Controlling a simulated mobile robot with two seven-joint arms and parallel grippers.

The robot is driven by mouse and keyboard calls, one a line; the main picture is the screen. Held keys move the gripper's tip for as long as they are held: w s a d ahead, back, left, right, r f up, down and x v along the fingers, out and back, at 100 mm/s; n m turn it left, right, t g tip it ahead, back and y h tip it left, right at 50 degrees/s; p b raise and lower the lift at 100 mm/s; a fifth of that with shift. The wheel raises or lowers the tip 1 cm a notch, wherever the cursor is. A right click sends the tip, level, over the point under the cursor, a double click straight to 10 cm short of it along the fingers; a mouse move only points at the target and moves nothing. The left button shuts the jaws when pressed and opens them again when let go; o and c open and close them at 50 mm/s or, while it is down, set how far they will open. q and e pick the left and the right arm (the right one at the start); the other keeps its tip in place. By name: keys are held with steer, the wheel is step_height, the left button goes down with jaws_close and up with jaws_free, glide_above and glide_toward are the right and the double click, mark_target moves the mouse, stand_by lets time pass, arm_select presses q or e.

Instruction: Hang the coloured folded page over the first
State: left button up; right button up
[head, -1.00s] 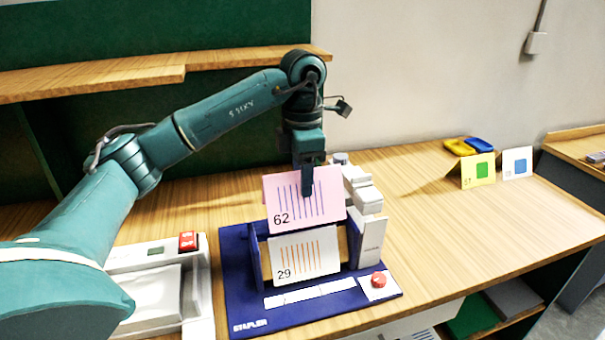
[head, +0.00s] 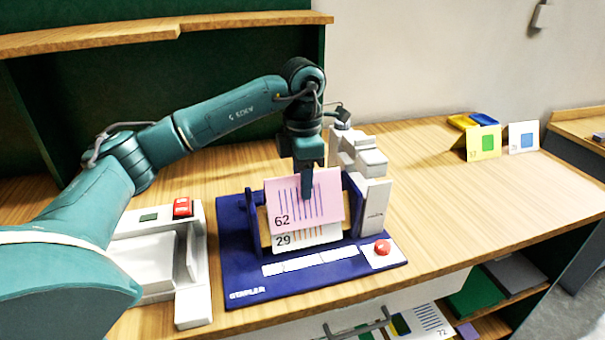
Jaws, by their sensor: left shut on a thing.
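A pink folded page marked 62 (head: 282,208) is held upright by my left gripper (head: 307,192), which is shut on it at the page's upper middle. The pink page hangs in front of the upper part of a white page marked 29 (head: 300,239). The white page hangs at the front of the blue stapler stand (head: 232,272); only its lower strip shows. Whether the pink page rests on the support beneath it cannot be told. My right gripper is not in view.
A white and grey stapler head (head: 372,190) stands at the stand's right, with a red button (head: 382,247) in front. A white machine (head: 145,262) with a red block stands left. Yellow (head: 483,143) and white (head: 523,137) folded cards stand far right. The table's right middle is clear.

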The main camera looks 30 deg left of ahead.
arm_select(q)
steer(key=shift+f+b, duration=1.2)
steer(key=shift+f, duration=1.15)
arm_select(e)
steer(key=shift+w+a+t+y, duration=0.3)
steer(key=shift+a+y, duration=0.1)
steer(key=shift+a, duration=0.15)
arm_select(q)
steer(key=o, duration=1)
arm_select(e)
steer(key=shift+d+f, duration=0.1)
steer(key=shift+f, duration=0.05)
